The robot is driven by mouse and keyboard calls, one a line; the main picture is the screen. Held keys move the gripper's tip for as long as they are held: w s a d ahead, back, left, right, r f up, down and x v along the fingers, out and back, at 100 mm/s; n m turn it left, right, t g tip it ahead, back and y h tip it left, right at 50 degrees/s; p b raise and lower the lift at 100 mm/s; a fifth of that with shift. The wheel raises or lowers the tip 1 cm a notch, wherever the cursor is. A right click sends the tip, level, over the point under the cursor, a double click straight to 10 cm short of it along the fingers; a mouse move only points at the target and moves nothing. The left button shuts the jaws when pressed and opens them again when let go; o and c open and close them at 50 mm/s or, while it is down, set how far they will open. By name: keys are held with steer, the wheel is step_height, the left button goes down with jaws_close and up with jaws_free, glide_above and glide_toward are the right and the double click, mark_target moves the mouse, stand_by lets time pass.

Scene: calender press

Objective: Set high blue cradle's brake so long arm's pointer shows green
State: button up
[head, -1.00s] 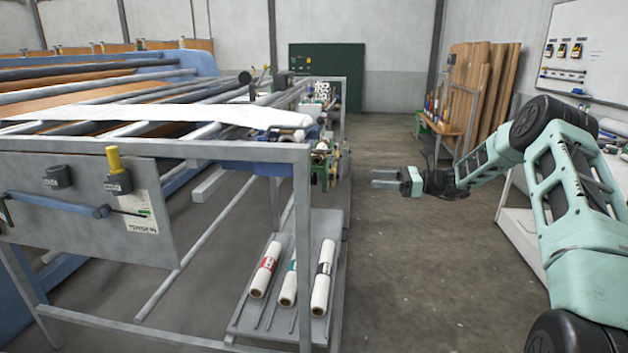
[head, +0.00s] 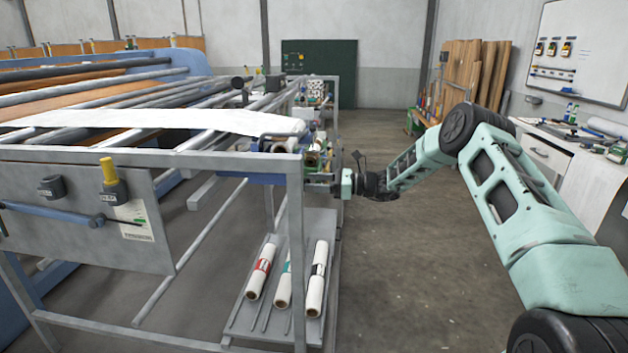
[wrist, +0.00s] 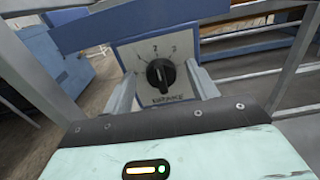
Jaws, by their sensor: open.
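A blue bar (wrist: 90,30) runs above the plate. My gripper (wrist: 163,80) is open, with one finger on each side of the knob; contact cannot be told. In the head view my gripper (head: 347,184) is at the frame's right side, its fingers mostly hidden. At the left, a long blue arm (head: 55,211) ends in a pointer near a green mark (head: 140,223); its exact reading is too small to tell.
Grey frame posts (head: 297,240) stand close to my gripper. Several white rolls (head: 262,270) lie on a low shelf. A white sheet (head: 160,121) runs over the bars. The floor aisle (head: 410,250) is clear; a workbench (head: 560,155) stands at the right.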

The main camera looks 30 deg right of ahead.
steer(key=shift+w+a, duration=0.15)
steer(key=shift+a, duration=0.1)
steer(key=c, duration=1)
steer(key=shift+f+n+b, duration=0.1)
steer(key=shift+n+b, duration=0.2)
steer(key=shift+b, duration=0.15)
steer(key=n+b, duration=0.4)
steer(key=b, duration=0.1)
steer(key=n+b, duration=0.3)
steer(key=shift+s+a+f, duration=0.1)
steer(key=shift+s+a, duration=0.05)
steer(key=shift+s, duration=0.1)
steer(key=shift+b, duration=0.35)
